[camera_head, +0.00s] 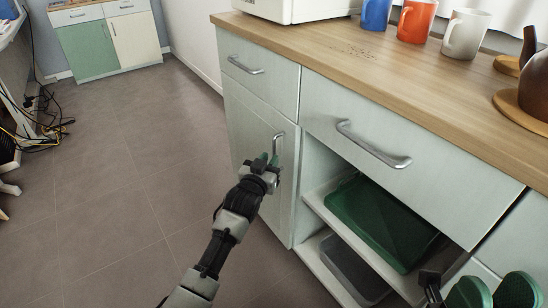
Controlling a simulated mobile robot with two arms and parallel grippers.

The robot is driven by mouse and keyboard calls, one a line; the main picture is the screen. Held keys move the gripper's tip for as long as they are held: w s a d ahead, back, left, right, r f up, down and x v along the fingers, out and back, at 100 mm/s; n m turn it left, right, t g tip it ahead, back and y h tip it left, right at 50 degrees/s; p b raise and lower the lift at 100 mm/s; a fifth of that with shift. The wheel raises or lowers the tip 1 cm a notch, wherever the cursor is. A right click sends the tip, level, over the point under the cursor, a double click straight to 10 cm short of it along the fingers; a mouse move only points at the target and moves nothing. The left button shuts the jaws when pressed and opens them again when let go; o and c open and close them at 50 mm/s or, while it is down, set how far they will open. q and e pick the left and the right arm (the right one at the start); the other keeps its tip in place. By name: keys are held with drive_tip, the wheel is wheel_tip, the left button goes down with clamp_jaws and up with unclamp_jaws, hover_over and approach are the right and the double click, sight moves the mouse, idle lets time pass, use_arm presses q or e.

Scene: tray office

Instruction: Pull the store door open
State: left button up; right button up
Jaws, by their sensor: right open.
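The store door (249,124) is the pale grey-green cabinet door at the left of the counter, below a small drawer. It looks flush with the cabinet front. Its upright metal handle (279,136) is near its right edge. My right gripper (492,291) is open at the bottom right corner, in front of the cabinet, partly cut off by the frame.
An open compartment right of the door holds a green tray (380,215) and a grey tray (355,270). Above is a wide drawer (410,165). Several mugs stand on the wooden counter (400,75). Cables (45,115) lie at far left; the floor (110,200) left of the door is clear.

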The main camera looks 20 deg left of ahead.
use_arm(q)
drive_tip(key=shift+w+d+b, duration=0.15)
drive_tip(key=shift+w+b, duration=0.35)
drive_tip(key=shift+w, duration=1.45)
drive_tip(key=shift+c, duration=0.5)
clamp_jaws()
